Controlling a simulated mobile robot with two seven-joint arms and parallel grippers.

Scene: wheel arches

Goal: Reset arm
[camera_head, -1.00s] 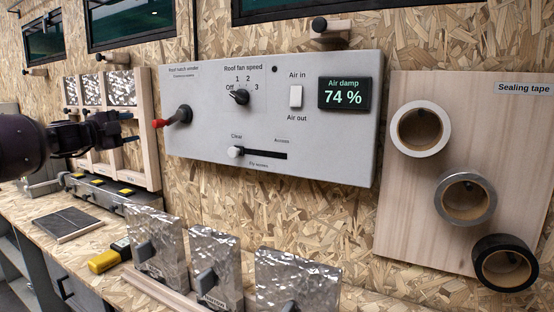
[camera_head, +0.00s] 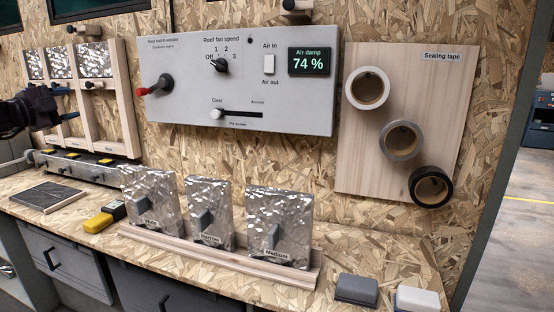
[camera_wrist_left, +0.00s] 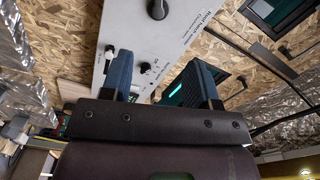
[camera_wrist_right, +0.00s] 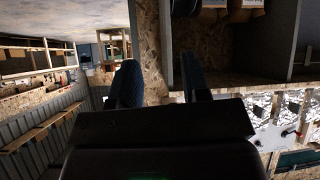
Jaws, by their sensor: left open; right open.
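My left gripper (camera_head: 68,103) comes in from the left edge of the head view, in front of the wooden frame with foil panels. Its two blue fingers stand apart with nothing between them, as the left wrist view (camera_wrist_left: 160,85) also shows. The grey control panel (camera_head: 240,85), with a red-tipped crank, a fan knob and a display reading 74 %, is on the wall to the right of it. My right gripper is outside the head view; in the right wrist view (camera_wrist_right: 160,88) its blue fingers are apart and empty.
Foil-covered blocks (camera_head: 208,212) stand in a wooden rack (camera_head: 205,258) on the bench. A yellow tool (camera_head: 103,217) and a dark pad (camera_head: 47,196) lie to the left. Tape rolls (camera_head: 402,140) hang on a wooden board (camera_head: 358,150). Two small blocks (camera_head: 356,290) lie at the bench's right end.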

